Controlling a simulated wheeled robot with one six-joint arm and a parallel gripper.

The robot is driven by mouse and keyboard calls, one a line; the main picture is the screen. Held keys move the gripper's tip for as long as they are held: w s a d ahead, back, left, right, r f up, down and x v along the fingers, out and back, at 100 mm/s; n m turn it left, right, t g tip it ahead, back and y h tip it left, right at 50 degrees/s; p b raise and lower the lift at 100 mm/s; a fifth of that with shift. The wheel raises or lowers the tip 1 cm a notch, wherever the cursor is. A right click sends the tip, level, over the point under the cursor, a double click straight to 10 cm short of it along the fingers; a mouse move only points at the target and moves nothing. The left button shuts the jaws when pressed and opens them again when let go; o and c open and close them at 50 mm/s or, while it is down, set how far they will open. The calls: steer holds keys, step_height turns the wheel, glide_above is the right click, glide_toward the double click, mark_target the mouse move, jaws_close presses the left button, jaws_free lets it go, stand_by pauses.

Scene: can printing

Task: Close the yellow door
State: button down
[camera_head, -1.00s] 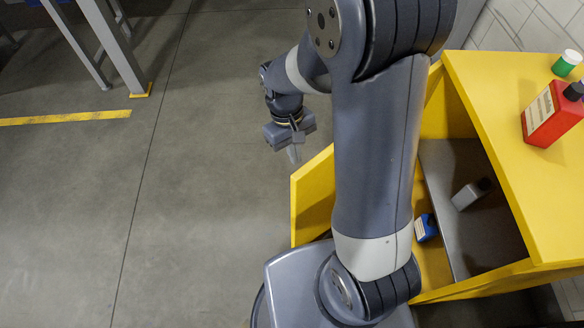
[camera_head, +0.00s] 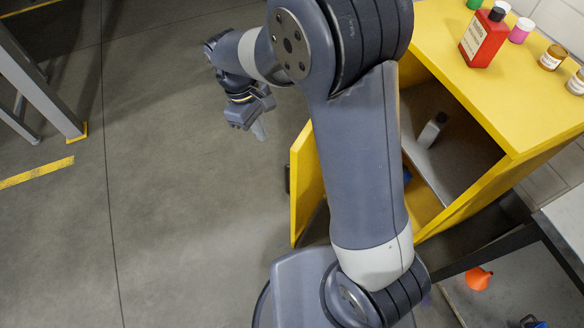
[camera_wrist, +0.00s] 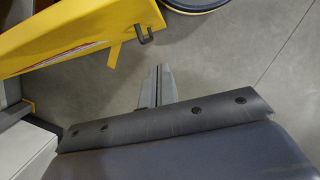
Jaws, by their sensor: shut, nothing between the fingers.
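The yellow door (camera_head: 304,188) of the yellow cabinet (camera_head: 455,75) stands open, swung out to the left. My arm hides part of it and of the opening. A dark handle (camera_head: 287,178) is on its outer face. In the wrist view the door (camera_wrist: 75,40) fills the upper left, with its handle (camera_wrist: 145,34) near my fingers. My gripper (camera_head: 261,131) is shut and empty, out over the floor to the left of the door. In the wrist view the gripper (camera_wrist: 158,72) is below the handle and apart from it.
Inside the cabinet a grey bottle (camera_head: 432,130) stands on a shelf. A red bottle (camera_head: 484,38) and several small jars are on top. An orange funnel (camera_head: 479,278) lies at the lower right. The floor left of my gripper is clear up to a grey frame (camera_head: 40,90).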

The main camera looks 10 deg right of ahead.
steer(key=s+d+f, duration=0.3)
steer(key=d+f, duration=0.2)
steer(key=f, duration=0.4)
steer(key=shift+s+f, duration=0.3)
steer(key=shift+s, duration=0.05)
steer(key=shift+d, duration=0.1)
